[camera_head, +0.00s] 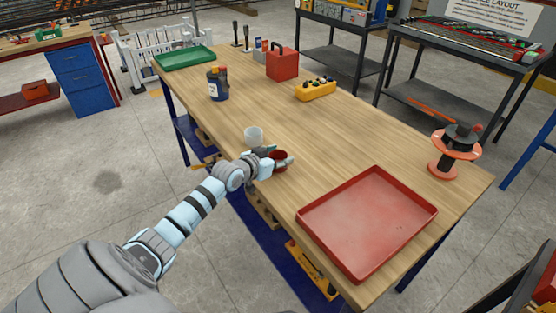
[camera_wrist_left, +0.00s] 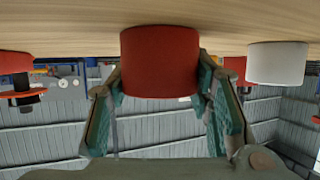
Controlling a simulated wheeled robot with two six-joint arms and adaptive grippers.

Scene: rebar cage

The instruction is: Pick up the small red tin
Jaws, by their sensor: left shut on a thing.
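The small red tin (camera_head: 279,155) is at the near left edge of the wooden table (camera_head: 330,130), between the fingers of my left gripper (camera_head: 274,161). In the left wrist view, the table shows along the top, and the red tin (camera_wrist_left: 160,58) fills the space between the two green-padded fingertips (camera_wrist_left: 160,88). My left gripper is shut on its sides. The tin's end is at or very close to the table surface; I cannot tell if there is a gap. The gripper hides part of it in the head view. My right gripper is not in view.
A white cup (camera_head: 254,136) stands close beside the tin. A red tray (camera_head: 330,240) lies to the right, and an orange spool (camera_head: 455,150) stands beyond it. A dark blue jar (camera_head: 217,86), yellow block (camera_head: 315,90) and red box (camera_head: 282,66) stand farther back. The table's middle is clear.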

